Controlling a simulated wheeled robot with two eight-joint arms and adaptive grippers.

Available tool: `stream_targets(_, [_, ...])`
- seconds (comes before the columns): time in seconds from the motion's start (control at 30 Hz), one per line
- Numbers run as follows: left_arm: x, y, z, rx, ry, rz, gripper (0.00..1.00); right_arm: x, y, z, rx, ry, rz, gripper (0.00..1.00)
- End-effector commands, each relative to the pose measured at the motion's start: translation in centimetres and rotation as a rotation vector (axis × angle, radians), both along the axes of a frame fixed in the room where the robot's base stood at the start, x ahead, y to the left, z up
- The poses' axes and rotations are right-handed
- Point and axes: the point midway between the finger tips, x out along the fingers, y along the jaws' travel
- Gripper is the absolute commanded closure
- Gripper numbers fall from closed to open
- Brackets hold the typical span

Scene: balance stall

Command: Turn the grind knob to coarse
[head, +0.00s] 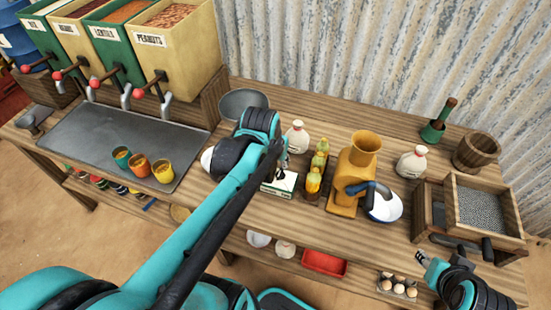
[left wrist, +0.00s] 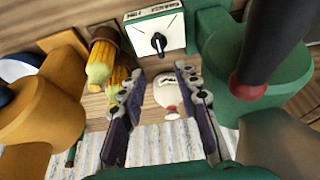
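The grind panel (head: 280,184) is a small white plate on a green box on the table. In the left wrist view it fills the top middle, with a printed label and a black knob (left wrist: 158,43) whose pointer stands roughly upright in that picture. My left gripper (left wrist: 160,72) is open, its two fingers apart and nothing between them, with the knob beyond the fingertips. In the head view my left arm hides part of the grinder. A green body (left wrist: 245,75) stands right of the panel in the wrist view.
Yellow corn cobs (head: 314,182) and an orange mill (head: 355,165) stand right of the panel. White bottles (head: 297,137) are behind. A wooden tray of grey grains (head: 480,210) is at the right. Three cups (head: 140,166) stand on the metal tray at the left.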

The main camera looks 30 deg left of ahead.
Motion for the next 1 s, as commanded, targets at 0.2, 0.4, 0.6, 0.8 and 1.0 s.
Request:
stream_targets(0.2, [-0.3,-0.1,0.7,0.0,0.0,0.0,0.68,0.0,0.0,0.0,0.0,0.0,0.0,0.6])
stream_targets(0.4, [-0.3,-0.1,0.7,0.0,0.0,0.0,0.73,0.0,0.0,0.0,0.0,0.0,0.0,0.6])
stream_targets(0.6, [0.9,-0.9,1.1,0.068,0.074,-0.185,1.0,0.0,0.0,1.1,0.0,0.0,0.0,0.6])
stream_targets(0.8, [4.1,-3.9,1.1,0.256,0.324,-0.809,1.0,0.0,0.0,4.1,0.0,0.0,0.0,0.6])
stream_targets(1.0, [5.9,-6.6,0.1,0.355,0.531,-1.334,1.0,0.0,0.0,6.0,0.0,0.0,0.0,0.6])
